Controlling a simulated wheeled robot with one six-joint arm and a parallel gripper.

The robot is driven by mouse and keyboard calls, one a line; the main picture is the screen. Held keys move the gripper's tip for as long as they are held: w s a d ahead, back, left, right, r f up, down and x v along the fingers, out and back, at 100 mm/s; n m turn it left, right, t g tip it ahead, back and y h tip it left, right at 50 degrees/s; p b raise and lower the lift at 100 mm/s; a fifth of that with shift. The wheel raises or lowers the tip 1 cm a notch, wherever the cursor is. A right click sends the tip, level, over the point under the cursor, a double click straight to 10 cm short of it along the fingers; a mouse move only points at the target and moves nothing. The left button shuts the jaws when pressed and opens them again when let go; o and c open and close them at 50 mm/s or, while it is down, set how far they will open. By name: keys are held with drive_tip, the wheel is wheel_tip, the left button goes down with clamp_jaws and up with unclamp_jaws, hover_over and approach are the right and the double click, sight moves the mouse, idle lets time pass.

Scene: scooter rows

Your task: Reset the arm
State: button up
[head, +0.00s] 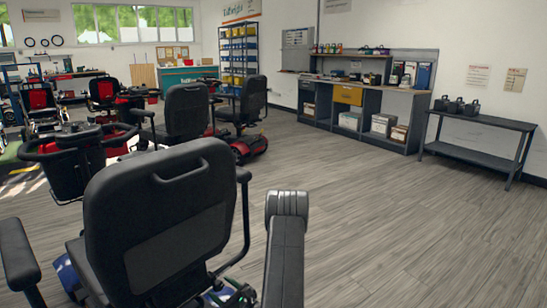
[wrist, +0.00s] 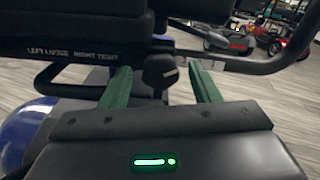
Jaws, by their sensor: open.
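My gripper (wrist: 159,68) is in the wrist view with its two green fingers apart. A dark round knob (wrist: 159,72) shows between the fingers, below a black bar with white lettering that seems to include "RIGHT TIGHT". I cannot tell whether the fingers touch the knob. In the head view my arm stands just right of the nearest scooter's black seat (head: 160,215). The gripper is hidden there, and the arm looks bent low beside the seat.
More scooters stand in rows at the left, including one with a black seat (head: 187,112). A dark side table (head: 480,122) and a workbench (head: 365,95) line the right wall. The wooden floor (head: 400,220) to the right is clear. A curved armrest tube (wrist: 235,68) runs close by the fingers.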

drive_tip(key=m+p, duration=0.4)
drive_tip(key=m, duration=0.1)
drive_tip(key=shift+r+p, duration=0.2)
drive_tip(key=shift+p, duration=0.2)
drive_tip(key=m+p, duration=0.2)
drive_tip(key=m, duration=0.1)
drive_tip(key=shift+f+m+p, duration=0.15)
drive_tip(key=shift+m+p, duration=0.15)
drive_tip(key=shift+p, duration=0.15)
